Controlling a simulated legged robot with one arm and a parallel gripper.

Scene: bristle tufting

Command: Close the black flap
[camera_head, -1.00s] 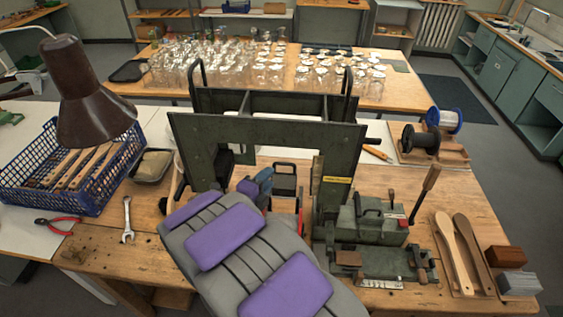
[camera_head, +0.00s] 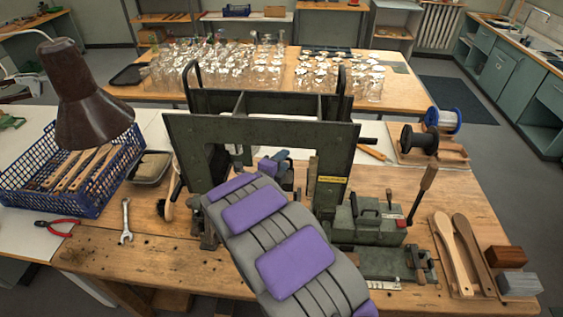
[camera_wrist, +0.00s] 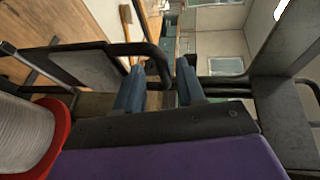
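In the head view my gripper (camera_head: 277,163) is inside the opening of the dark green machine frame (camera_head: 262,133). My grey and purple arm hides most of the flap there, so its angle cannot be told.
A white spool with a red flange (camera_wrist: 28,135) is close at the wrist view's lower left. The frame's uprights and tall handles (camera_head: 193,78) flank my arm. A lever (camera_head: 424,190) stands to the right, and a blue basket (camera_head: 75,170) to the left.

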